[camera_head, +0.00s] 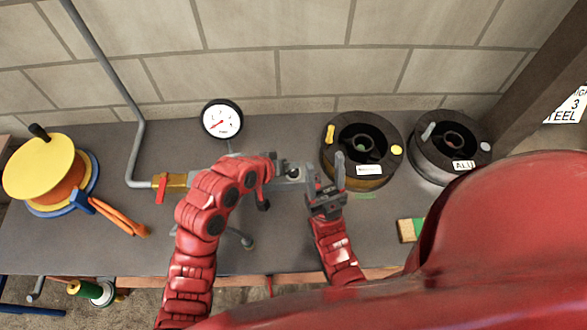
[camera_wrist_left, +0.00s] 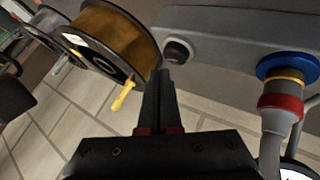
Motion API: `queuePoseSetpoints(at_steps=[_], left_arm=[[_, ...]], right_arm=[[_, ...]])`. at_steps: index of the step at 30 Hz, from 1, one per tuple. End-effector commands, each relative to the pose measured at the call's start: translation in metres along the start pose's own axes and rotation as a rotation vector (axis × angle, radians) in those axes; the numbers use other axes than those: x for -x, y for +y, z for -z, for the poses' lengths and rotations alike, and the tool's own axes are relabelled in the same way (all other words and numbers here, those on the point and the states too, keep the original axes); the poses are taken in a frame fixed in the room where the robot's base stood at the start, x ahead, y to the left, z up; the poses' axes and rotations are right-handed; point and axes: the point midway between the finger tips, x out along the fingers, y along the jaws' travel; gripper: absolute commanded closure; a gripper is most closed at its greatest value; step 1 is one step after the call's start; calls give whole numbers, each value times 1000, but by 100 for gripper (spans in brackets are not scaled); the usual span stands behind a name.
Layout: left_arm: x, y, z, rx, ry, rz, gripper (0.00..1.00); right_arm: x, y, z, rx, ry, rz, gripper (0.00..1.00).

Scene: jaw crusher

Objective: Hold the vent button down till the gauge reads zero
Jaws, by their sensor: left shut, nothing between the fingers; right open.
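The pressure gauge (camera_head: 222,119) stands at the back of the bench, its red needle pointing to the lower left; the figures are too small to read. A dark round button (camera_wrist_left: 178,52) sits on the grey block (camera_wrist_left: 230,60) in the left wrist view. My left gripper (camera_wrist_left: 163,76) is shut and empty, its tips just short of or against the button; I cannot tell whether they touch. My right gripper (camera_head: 327,172) is open and empty in front of the dark spool (camera_head: 372,183).
A brass valve with a red handle (camera_head: 160,189) joins the grey pipe (camera_head: 138,150) at left. A second dark spool (camera_head: 425,162) stands at right, near a small coloured block (camera_head: 410,230).

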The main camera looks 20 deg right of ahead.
Motion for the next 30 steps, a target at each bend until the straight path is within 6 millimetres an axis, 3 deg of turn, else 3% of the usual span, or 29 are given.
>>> queuePoseSetpoints(at_steps=[15, 30], left_arm=[[33, 24, 24, 1, 1, -1, 100], [34, 24, 25, 1, 1, 0, 100]], right_arm=[[-24, 1, 4, 0, 0, 0, 45], [-23, 1, 4, 0, 0, 0, 45]])
